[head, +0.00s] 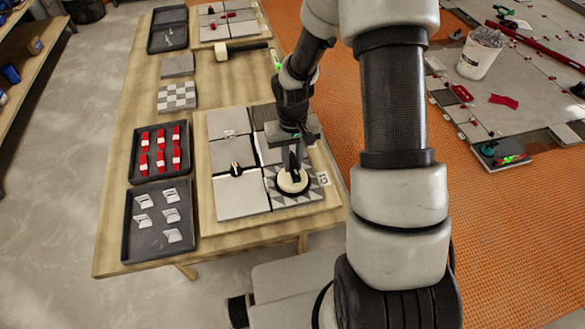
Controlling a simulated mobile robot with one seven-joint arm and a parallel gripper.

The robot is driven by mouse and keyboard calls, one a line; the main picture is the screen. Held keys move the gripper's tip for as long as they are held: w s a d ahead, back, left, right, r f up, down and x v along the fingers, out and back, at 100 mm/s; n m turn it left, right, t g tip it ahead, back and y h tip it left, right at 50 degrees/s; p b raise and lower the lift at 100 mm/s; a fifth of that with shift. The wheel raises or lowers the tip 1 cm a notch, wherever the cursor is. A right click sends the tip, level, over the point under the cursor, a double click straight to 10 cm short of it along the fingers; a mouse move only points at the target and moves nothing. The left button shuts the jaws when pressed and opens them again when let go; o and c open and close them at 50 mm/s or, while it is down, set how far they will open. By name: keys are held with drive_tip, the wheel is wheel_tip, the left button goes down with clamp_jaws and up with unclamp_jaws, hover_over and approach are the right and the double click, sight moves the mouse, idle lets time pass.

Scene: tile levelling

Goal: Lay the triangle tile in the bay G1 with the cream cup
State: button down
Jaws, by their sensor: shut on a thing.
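My gripper (294,158) points down over the near right part of the tile board and is shut on the cream cup (291,184). The cup is a round cream disc with a dark rim and sits on the triangle tile (310,191), a grey and white patterned tile. The triangle tile is at the bay beside the G1 label (324,179), the near right bay. I cannot tell whether it lies fully down or slightly above the bed. The cup and my gripper hide part of the tile.
Grey tiles (239,198) fill neighbouring bays, with a small clip (236,169) between them. Left are a tray of red wedges (134,174) and a tray of white clips (126,245). A checkered tile (177,96), a grey tile (177,66) and a mallet (240,50) lie farther back.

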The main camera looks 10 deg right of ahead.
wheel_tip(320, 180, up, 17)
drive_tip(key=p, duration=0.5)
idle(0.4)
idle(0.4)
